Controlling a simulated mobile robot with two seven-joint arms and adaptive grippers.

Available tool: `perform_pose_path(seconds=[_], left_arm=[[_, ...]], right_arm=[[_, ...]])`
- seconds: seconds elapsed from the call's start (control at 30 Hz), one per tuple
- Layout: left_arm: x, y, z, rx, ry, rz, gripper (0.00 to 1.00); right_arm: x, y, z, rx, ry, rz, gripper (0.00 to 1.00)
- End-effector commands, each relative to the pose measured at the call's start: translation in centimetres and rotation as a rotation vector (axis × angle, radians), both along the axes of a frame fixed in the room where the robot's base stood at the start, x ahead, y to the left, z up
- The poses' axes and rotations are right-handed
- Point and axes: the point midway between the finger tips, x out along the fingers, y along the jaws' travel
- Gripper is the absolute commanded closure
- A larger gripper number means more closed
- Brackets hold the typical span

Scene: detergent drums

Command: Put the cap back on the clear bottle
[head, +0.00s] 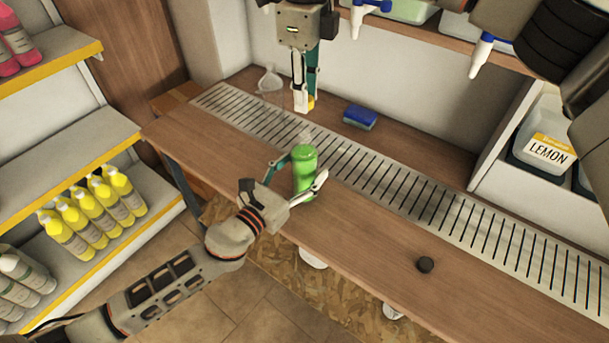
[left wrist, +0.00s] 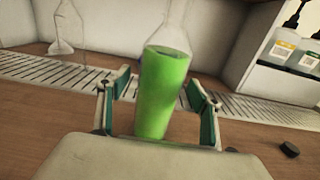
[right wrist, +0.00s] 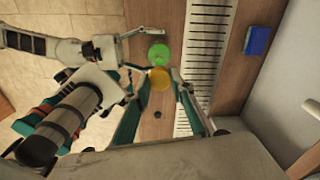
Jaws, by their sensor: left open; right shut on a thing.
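The clear bottle (head: 304,175) stands upright on the counter, filled with green liquid below a clear, tapering neck. It also shows in the left wrist view (left wrist: 163,95) and the right wrist view (right wrist: 159,54). My left gripper (head: 305,177) is open, with its fingers on either side of the bottle. My right gripper (head: 306,104) is shut on a small round yellow cap (right wrist: 160,78), held above the counter, behind and above the bottle in the head view. A dark round cap-like piece (head: 425,264) lies on the counter at the right, apart from both grippers.
A clear funnel-shaped vessel (head: 270,82) stands at the back left of the counter. A blue sponge (head: 360,117) lies behind the slotted drain strip (head: 400,195). Shelves with yellow bottles (head: 100,205) stand left. Dispenser nozzles hang above. The counter's right part is mostly clear.

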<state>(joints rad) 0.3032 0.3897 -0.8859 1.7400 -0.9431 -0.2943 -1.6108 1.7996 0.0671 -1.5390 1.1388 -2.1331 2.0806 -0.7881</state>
Motion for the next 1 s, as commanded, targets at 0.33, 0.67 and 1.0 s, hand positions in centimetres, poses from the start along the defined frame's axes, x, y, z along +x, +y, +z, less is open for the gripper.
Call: perform_pose_path(seconds=[0.33, 0.67, 1.0], left_arm=[[0.6, -0.5, 0.0, 0.001, 0.001, -0.001, 0.35], [0.6, -0.5, 0.0, 0.001, 0.001, 0.0, 0.95], [0.6, -0.5, 0.0, 0.0, 0.001, 0.0, 0.95]], right_arm=[[0.0, 0.0, 0.0, 0.0, 0.0, 0.0, 0.83], [0.0, 0.0, 0.0, 0.0, 0.0, 0.0, 0.83], [-0.1, 0.0, -3.3, -0.003, -0.004, 0.001, 0.83]])
